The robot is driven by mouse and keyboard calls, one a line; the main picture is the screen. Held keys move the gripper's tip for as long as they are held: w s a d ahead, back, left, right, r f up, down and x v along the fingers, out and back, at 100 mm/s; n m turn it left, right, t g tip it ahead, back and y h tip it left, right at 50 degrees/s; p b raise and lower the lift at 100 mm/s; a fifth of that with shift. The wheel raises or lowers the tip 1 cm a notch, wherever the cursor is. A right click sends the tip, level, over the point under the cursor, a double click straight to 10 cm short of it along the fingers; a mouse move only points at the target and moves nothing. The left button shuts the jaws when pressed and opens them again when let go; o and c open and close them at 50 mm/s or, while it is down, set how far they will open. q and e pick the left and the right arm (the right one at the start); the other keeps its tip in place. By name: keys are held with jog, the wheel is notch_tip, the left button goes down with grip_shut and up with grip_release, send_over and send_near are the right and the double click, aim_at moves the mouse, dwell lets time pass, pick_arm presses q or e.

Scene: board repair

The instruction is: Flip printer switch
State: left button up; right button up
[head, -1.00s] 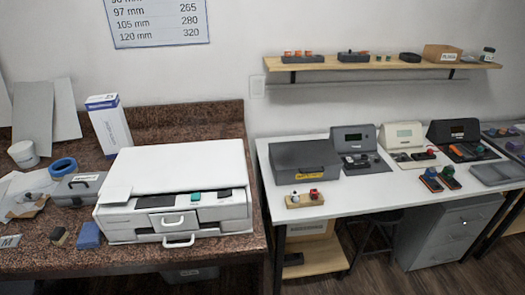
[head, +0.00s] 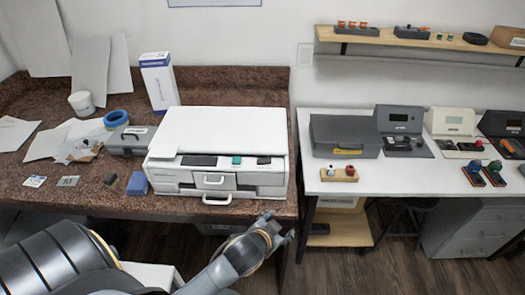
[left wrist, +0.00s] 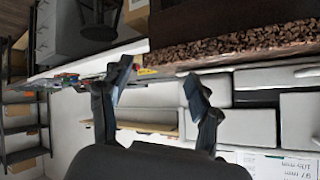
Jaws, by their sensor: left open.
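The white printer (head: 222,130) stands on the granite counter with a handled drawer at its front. Its front strip carries a green button (head: 236,161) and dark panels (head: 199,160), (head: 263,160); I cannot tell which part is the switch. My left gripper (head: 283,228) is open and empty, in front of the counter edge, below and right of the printer and apart from it. In the left wrist view, the fingers (left wrist: 157,76) are spread with nothing between them; the printer (left wrist: 245,125) appears upside down beyond them. My right gripper is not in view.
The granite counter (head: 240,207) holds a grey case (head: 130,139), blue tape roll (head: 116,118) and blue block (head: 137,183) left of the printer. A white table (head: 400,185) with grey boxes stands to the right, across a narrow gap.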

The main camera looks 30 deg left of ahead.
pick_arm(q)
jog(key=w+d+r+m+t+h, duration=0.2)
jog(key=w+d+r+m+t, duration=0.3)
jog(key=r, duration=0.6)
jog(key=w+r+m+t+h, duration=0.1)
jog(key=w+r+t+h, duration=0.2)
jog(key=w+r, duration=0.55)
jog(key=s+d+r+m+h, duration=0.1)
jog(key=d+r+m+h, duration=0.2)
jog(key=r+m+h, duration=0.15)
jog(key=s+d+r+m+h, duration=0.1)
jog(key=d+r+m+h, duration=0.2)
jog(key=r, duration=0.3)
jog(key=m+g+y, duration=1)
jog(key=m+g, duration=0.3)
jog(key=g, duration=0.4)
send_near(264, 160)
jog(key=f+p, duration=0.1)
jog(key=f, duration=0.1)
jog(key=f+p, duration=0.2)
jog(key=w+d+f+p, duration=0.1)
jog(key=f, duration=0.1)
jog(key=shift+f+p, duration=0.2)
jog(key=shift+p, duration=0.1)
jog(key=shift+f, duration=0.6)
